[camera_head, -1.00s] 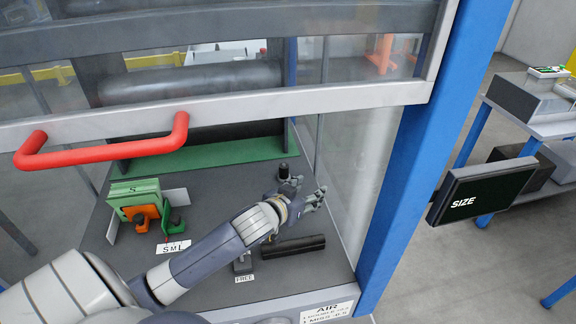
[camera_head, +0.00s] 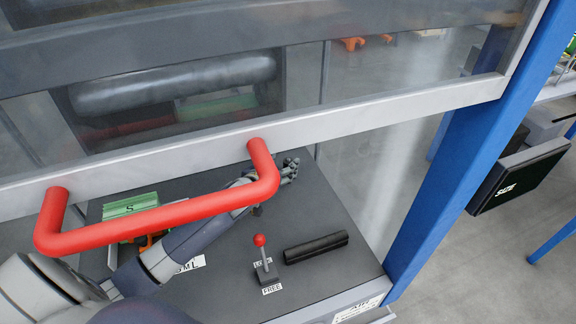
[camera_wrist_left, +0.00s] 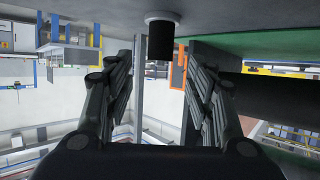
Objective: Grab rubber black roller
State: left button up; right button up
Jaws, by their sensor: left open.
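A black ribbed bar, roller-like in shape (camera_head: 316,247), lies on the dark worktop (camera_head: 330,205) to the right of the red-knobbed lever. My left gripper (camera_head: 288,171) is open and empty, beyond this bar and partly behind the red handle. In the left wrist view, the open fingers (camera_wrist_left: 160,95) frame a short black cylinder on a pale round base (camera_wrist_left: 159,38). It is ahead of the fingers and not held. The red handle or frame hides this cylinder in the head view. A large dark roller (camera_head: 175,85) shows behind the window; it also shows at right in the wrist view (camera_wrist_left: 275,95).
The red handle (camera_head: 160,215) and grey window frame (camera_head: 380,112) cross above my arm. A red-knobbed lever (camera_head: 263,260) stands by the FREE label. A green block (camera_head: 130,204) sits at left. A blue post (camera_head: 440,190) bounds the right.

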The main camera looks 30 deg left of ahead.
aim_at(287, 163)
pick_arm(q)
jog(key=shift+w+a+f, duration=0.1)
jog(key=shift+w, duration=0.1)
jog(key=shift+w+f, duration=0.3)
jog(key=shift+w, duration=0.1)
jog(key=x, duration=0.3)
jog(key=shift+f, duration=0.25)
jog(key=shift+w+f, duration=0.15)
jog(key=shift+w, duration=0.1)
jog(key=shift+w+f, duration=0.1)
jog(key=shift+w, duration=0.1)
jog(key=c, duration=1.2)
pick_arm(e)
jog(key=shift+s+a+r, duration=0.1)
jog(key=shift+a+r, duration=0.1)
jog(key=shift+a, duration=0.4)
